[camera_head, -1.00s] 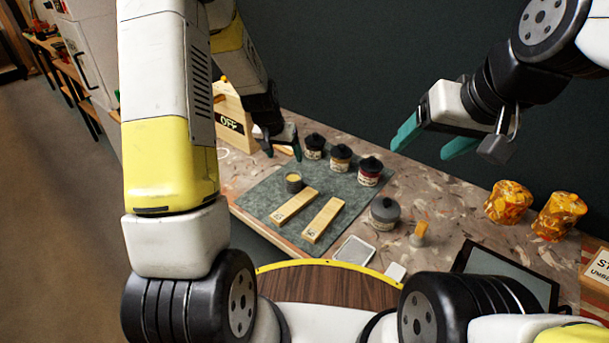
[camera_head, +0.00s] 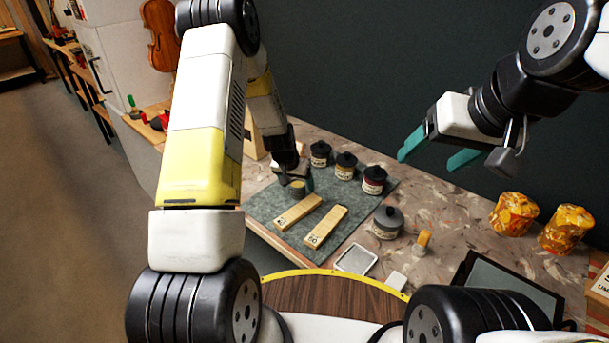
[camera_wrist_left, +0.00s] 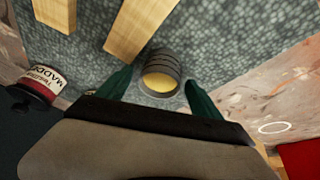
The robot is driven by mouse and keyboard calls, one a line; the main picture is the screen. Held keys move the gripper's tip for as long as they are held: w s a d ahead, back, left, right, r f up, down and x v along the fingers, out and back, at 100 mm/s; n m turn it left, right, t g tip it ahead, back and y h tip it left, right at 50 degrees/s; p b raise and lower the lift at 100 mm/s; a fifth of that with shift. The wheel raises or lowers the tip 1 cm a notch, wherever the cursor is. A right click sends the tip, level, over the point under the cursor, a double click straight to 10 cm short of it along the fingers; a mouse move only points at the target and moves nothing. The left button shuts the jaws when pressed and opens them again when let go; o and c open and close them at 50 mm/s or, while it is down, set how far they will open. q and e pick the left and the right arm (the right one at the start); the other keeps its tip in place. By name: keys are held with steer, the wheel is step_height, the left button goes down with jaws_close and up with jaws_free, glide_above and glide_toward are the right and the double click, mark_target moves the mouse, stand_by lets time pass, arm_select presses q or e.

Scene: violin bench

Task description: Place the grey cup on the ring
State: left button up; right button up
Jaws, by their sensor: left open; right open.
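The grey cup (camera_head: 298,189), small and ribbed with yellow content, stands on the grey-green mat (camera_head: 262,208). In the left wrist view the cup (camera_wrist_left: 161,72) sits between the two green fingers of my left gripper (camera_wrist_left: 158,88). The fingers are apart, with gaps visible beside the cup. In the head view my left gripper (camera_head: 294,180) is low over the cup. A thin white ring (camera_wrist_left: 273,128) lies on the bench beyond the mat in the left wrist view; my left arm hides it in the head view. My right gripper (camera_head: 430,161) is open and empty, raised above the bench.
Two wooden blocks (camera_head: 298,212) (camera_head: 325,227) lie on the mat close to the cup. Several dark-lidded jars (camera_head: 345,167) stand along its back edge.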

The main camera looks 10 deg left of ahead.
arm_select(q)
steer(key=c, duration=1.6)
steer(key=shift+r, duration=0.1)
